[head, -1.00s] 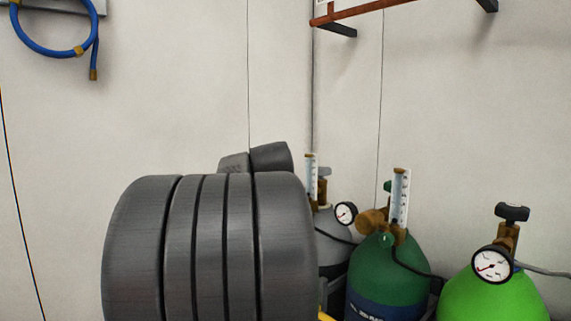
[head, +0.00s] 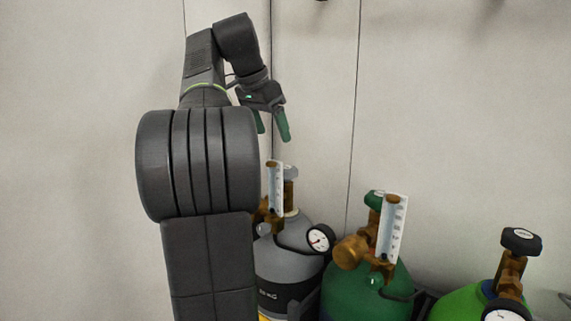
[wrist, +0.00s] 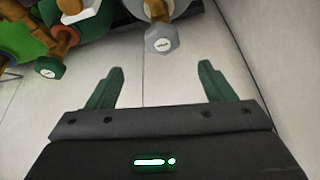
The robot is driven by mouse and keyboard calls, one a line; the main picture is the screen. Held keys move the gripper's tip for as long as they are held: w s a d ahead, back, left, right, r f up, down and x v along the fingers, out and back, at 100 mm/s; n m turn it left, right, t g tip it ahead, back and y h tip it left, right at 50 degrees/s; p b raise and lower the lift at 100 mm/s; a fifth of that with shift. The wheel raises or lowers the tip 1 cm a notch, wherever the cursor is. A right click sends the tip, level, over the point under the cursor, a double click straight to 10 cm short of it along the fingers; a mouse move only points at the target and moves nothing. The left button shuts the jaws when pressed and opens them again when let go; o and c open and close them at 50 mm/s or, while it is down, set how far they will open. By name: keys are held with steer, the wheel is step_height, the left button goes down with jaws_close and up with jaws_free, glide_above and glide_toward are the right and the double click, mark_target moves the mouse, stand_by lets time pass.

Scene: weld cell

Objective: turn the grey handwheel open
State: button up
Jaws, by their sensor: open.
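The grey handwheel (head: 290,172) tops the valve of the grey cylinder (head: 288,262), partly behind a white flow gauge (head: 274,188) in the head view. In the wrist view the grey handwheel (wrist: 161,40) shows as a faceted knob on a brass stem, just beyond the fingertips and roughly centred between them. My gripper (head: 274,133) is open and empty, its green fingers pointing down above the grey cylinder in the head view. In the wrist view, my gripper (wrist: 160,68) has its fingers wide apart, not touching the handwheel.
A green cylinder (head: 350,282) with a green handwheel (head: 374,199) stands to the right, and a bright green cylinder (head: 455,304) with a black handwheel (head: 521,241) farther right. Pale walls (head: 440,120) stand close behind the cylinders.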

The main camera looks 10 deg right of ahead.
mark_target(285, 168)
steer(key=x, duration=1.1)
steer(key=shift+w+f+b, duration=0.25)
steer(key=shift+f+b, duration=0.05)
steer(key=shift+f, duration=0.05)
steer(key=c, duration=1)
